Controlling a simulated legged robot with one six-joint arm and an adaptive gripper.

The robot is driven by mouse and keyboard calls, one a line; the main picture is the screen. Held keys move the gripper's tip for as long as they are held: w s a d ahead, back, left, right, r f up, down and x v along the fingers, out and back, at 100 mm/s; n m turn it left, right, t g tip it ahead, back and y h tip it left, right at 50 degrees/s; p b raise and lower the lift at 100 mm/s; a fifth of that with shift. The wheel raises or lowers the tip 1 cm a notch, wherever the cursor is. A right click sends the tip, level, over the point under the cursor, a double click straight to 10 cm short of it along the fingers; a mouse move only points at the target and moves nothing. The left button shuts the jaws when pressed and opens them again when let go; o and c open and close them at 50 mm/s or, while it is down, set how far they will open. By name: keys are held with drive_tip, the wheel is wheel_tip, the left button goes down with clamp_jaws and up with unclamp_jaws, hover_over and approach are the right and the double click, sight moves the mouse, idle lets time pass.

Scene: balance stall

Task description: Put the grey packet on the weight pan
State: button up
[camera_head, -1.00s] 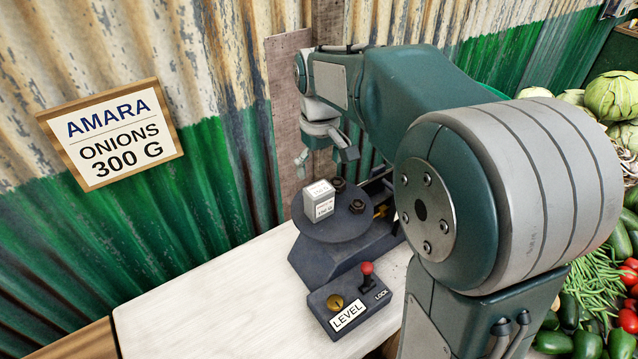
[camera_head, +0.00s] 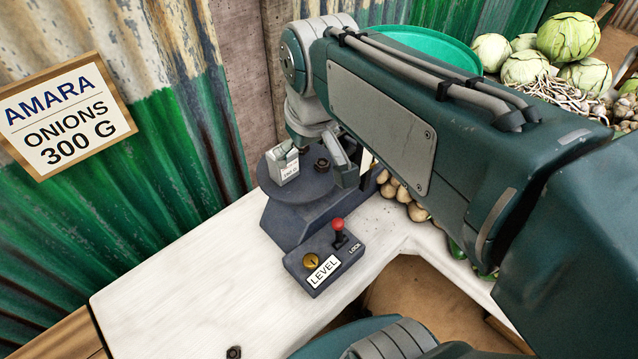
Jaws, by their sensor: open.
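The small grey-white packet (camera_head: 283,170) with a printed label stands on the dark round pan (camera_head: 300,190) of the balance, at the pan's left side. A dark nut (camera_head: 322,164) sits on the same pan, right of the packet. My gripper (camera_head: 318,160) is open just above the pan. One finger is close to the packet's top; I cannot tell whether it touches. The other finger hangs at the pan's right edge. My arm hides the far part of the balance.
A control box (camera_head: 322,262) marked LEVEL and LOCK, with a red-knobbed lever (camera_head: 338,228), stands in front of the balance. A loose nut (camera_head: 234,352) lies near the front of the pale counter (camera_head: 175,275). A green bowl (camera_head: 425,45) and cabbages (camera_head: 568,36) are behind my arm.

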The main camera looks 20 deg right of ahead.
drive_tip(key=s+f+m+t, duration=0.1)
drive_tip(key=s+f+t, duration=0.1)
drive_tip(key=s, duration=0.5)
drive_tip(key=shift+s+f, duration=0.35)
drive_tip(key=shift+f, duration=0.55)
